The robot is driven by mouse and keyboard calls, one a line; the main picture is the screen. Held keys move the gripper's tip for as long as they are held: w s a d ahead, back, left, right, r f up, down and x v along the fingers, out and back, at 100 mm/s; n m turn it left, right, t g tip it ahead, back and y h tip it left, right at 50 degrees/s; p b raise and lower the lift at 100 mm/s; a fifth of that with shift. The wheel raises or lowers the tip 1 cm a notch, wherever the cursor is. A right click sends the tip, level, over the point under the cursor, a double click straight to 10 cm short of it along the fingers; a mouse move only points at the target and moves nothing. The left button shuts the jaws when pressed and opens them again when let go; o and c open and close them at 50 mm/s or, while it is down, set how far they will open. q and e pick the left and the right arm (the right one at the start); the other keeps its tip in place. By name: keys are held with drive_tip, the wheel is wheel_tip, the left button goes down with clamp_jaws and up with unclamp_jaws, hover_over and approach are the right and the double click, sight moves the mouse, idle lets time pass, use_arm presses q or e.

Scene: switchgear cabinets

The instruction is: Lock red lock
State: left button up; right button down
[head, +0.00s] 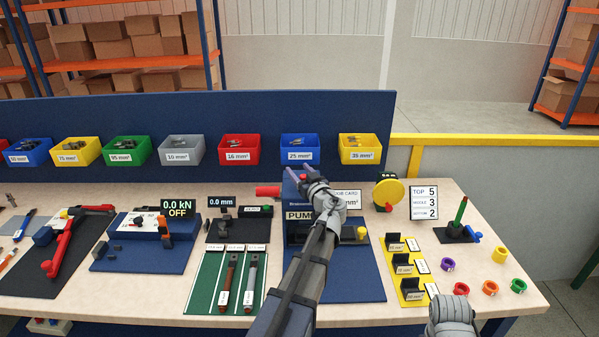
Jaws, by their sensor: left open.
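My left gripper (302,172) is open, its two fingertips pointing away from me just in front of the blue bin at the back. A short red cylinder (268,191) lies at the unit's upper left, apart from the fingers. No shape is clearly a red lock. Other red pieces are a ring (461,289) at the right and a long-handled tool (66,244) at the left. A grey part of my right arm shows at the lower right; its fingers are not visible.
A row of coloured bins, including a red one (238,150), lines the blue back panel (100,117). A yellow disc (388,192) stands right of the pump. A yellow rack (403,270), a green peg (461,212) and loose rings occupy the right side.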

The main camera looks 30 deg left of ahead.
use_arm(q)
clamp_jaws()
idle(0.4)
